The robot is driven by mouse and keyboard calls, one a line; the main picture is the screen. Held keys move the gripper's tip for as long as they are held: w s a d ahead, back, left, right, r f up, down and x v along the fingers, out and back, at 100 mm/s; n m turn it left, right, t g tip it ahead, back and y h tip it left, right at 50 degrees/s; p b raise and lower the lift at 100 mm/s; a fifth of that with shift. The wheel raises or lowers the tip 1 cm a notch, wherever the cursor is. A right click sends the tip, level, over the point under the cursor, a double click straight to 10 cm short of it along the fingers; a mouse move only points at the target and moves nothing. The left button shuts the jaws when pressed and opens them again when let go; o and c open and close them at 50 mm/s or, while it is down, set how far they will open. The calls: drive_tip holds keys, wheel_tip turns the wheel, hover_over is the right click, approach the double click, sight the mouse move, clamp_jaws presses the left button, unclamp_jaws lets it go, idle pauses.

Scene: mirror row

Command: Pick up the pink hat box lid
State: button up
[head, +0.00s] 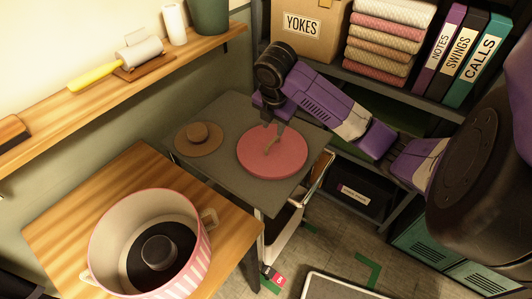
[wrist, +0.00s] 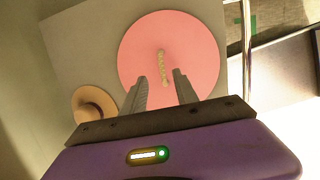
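The pink hat box lid (head: 290,163) lies flat on a grey table top, with a short beige rope handle (head: 272,146) across its middle. The lid (wrist: 200,50) and its handle (wrist: 162,66) also show in the wrist view. I cannot tell the exact height of the tips above the lid.
A small brown hat (head: 198,139) sits left of the lid on the grey table (head: 237,108). A striped hat box (head: 195,262) without its lid, a black hat inside, stands on the wooden table (head: 60,225) in front. Shelves with textiles and binders (head: 440,50) stand behind my arm.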

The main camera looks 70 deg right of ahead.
sight(273, 141)
drive_tip(key=shift+a+p+x, duration=0.2)
drive_tip(key=shift+p+x, duration=0.15)
drive_tip(key=shift+x, duration=1.6)
drive_tip(key=shift+a+p+x, duration=0.2)
drive_tip(key=shift+p+x, duration=0.1)
drive_tip(key=shift+x, duration=1.7)
drive_tip(key=shift+s+f, duration=0.1)
clamp_jaws()
